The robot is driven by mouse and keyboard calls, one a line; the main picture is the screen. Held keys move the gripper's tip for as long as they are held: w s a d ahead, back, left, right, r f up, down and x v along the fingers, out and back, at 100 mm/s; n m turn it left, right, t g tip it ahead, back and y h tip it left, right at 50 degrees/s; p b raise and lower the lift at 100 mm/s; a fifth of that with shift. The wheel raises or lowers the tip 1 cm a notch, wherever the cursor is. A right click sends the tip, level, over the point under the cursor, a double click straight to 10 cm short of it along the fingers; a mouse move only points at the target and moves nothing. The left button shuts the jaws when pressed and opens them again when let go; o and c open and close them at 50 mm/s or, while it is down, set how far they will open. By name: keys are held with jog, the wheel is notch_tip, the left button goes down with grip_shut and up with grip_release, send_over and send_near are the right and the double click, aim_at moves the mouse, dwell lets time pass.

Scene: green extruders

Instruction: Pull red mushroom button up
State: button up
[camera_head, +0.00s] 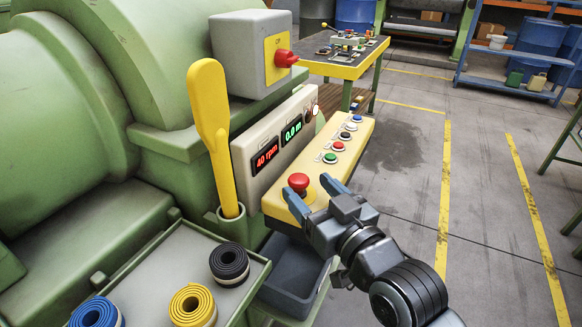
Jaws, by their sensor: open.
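The red mushroom button (299,183) sits at the near end of the yellow control panel (330,138) on the green machine. My gripper (312,193) comes in from the lower right with its two blue-grey fingers open. One finger is at the button's near side and the other is to its right, over the panel. The gap between the fingers faces the button. Whether either finger touches it, I cannot tell. The button's base is partly hidden by the near finger.
Smaller buttons (337,146) line the panel beyond the red one. A display box (277,141), a yellow lever (211,120) and a grey box with a red knob (286,58) stand to the left. A dark bin (290,272) is below. Open floor lies to the right.

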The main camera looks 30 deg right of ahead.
aim_at(294, 173)
jog(key=shift+w+a, duration=0.15)
jog(key=shift+w, duration=2.95)
jog(key=shift+c, duration=0.5)
